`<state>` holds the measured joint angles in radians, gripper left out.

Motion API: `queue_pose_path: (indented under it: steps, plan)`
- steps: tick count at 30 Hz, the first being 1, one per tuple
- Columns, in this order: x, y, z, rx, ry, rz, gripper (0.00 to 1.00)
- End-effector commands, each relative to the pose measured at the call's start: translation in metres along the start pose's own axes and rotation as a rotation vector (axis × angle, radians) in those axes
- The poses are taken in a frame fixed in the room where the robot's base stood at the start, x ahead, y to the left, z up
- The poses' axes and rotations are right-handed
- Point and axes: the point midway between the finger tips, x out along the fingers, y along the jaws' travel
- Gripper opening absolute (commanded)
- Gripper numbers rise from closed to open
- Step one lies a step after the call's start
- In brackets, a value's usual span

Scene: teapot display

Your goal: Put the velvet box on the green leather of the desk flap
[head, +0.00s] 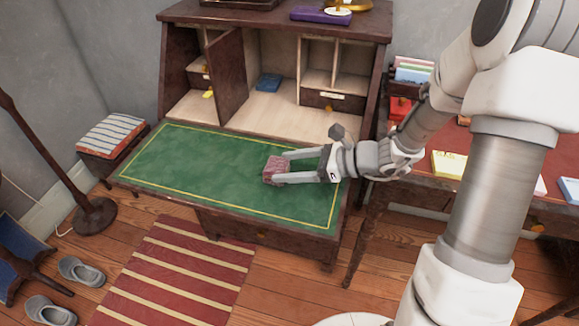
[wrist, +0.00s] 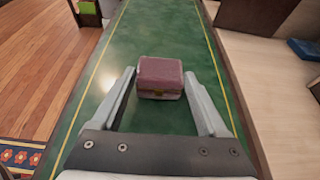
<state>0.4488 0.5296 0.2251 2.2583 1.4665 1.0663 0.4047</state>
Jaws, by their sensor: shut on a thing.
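The velvet box (head: 274,169) is a small dusky-pink box with a clasp on its front. It also shows between the fingertips in the wrist view (wrist: 161,78). My gripper (head: 276,167) is shut on the box, one finger on each side. The box is over the green leather (head: 190,160) of the lowered desk flap, inside the yellow border line. The leather also fills the middle of the wrist view (wrist: 160,28). I cannot tell whether the box touches the leather or hangs just above it.
The desk's open cubbyholes rise behind the flap, with a blue book (head: 269,82) inside. A striped stool (head: 112,133) stands left of the flap. A table (head: 440,182) with papers is at the right. Most of the leather left of the box is clear.

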Motion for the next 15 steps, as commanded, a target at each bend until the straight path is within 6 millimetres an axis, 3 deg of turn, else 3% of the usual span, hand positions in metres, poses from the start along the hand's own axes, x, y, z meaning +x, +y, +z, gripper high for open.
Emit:
queue_pose_path:
  steps: [4, 5, 6, 9, 15]
  plan:
    - [0.0011, 0.0000, -0.0027, 0.000, -0.001, 0.000, 0.18]
    - [0.0008, 0.0000, -0.0021, 0.000, 0.000, 0.000, 0.80]
    - [0.0006, 0.0000, -0.0017, 0.000, 0.000, 0.000, 0.87]
    - [0.0006, 0.0000, -0.0016, 0.000, 0.000, 0.000, 1.00]
    - [0.0004, 0.0000, -0.0012, 0.000, 0.000, 0.000, 1.00]
